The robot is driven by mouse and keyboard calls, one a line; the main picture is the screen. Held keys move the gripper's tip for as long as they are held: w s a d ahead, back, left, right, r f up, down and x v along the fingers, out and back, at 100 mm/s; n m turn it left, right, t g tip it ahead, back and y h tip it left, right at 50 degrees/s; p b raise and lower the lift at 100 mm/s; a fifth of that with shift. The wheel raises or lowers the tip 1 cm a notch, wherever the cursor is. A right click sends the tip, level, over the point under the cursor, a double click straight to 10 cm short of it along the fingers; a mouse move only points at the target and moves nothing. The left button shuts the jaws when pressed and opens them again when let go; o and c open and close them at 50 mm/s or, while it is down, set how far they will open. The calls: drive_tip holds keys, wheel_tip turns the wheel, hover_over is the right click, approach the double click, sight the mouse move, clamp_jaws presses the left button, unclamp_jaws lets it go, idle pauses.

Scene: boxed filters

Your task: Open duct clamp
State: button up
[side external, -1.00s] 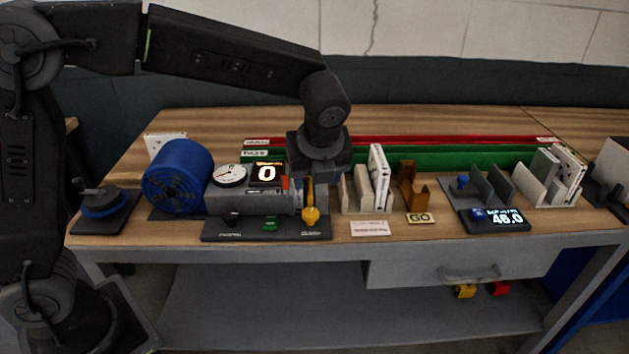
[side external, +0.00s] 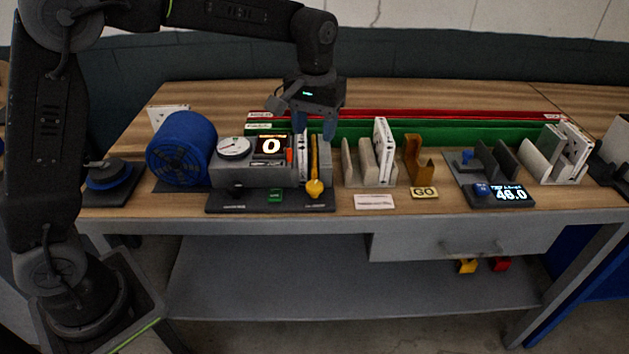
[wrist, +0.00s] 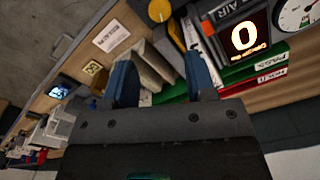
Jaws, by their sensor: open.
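The duct clamp has a yellow lever (side external: 314,160) with a round knob at its front, at the right end of the grey duct unit (side external: 255,173) in the side view. The lever stands up, its knob low at the front. A white boxed filter (side external: 303,150) stands in the slot just left of the lever. My gripper (side external: 314,132) is open and empty, above and behind the slot, its two blue fingers apart. In the wrist view the fingers (wrist: 161,80) are spread, and the yellow knob (wrist: 158,10) shows at the top edge, beyond them.
A blue fan drum (side external: 180,150) stands at the left of the duct unit. A filter rack (side external: 358,168), a brown holder (side external: 415,160) and a GO plate (side external: 424,193) stand to the right. Red and green trays (side external: 440,133) run behind. A display reading 0 (side external: 269,146) sits on the unit.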

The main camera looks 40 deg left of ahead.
sight(315, 184)
drive_tip(key=shift+n, duration=0.5)
wheel_tip(315, 184, down, 14)
drive_tip(key=shift+r, duration=0.15)
drive_tip(key=c, duration=0.6)
drive_tip(key=shift+n, duration=1.5)
drive_tip(key=shift+c, duration=0.3)
drive_tip(key=o, duration=0.7)
drive_tip(key=shift+c, duration=0.2)
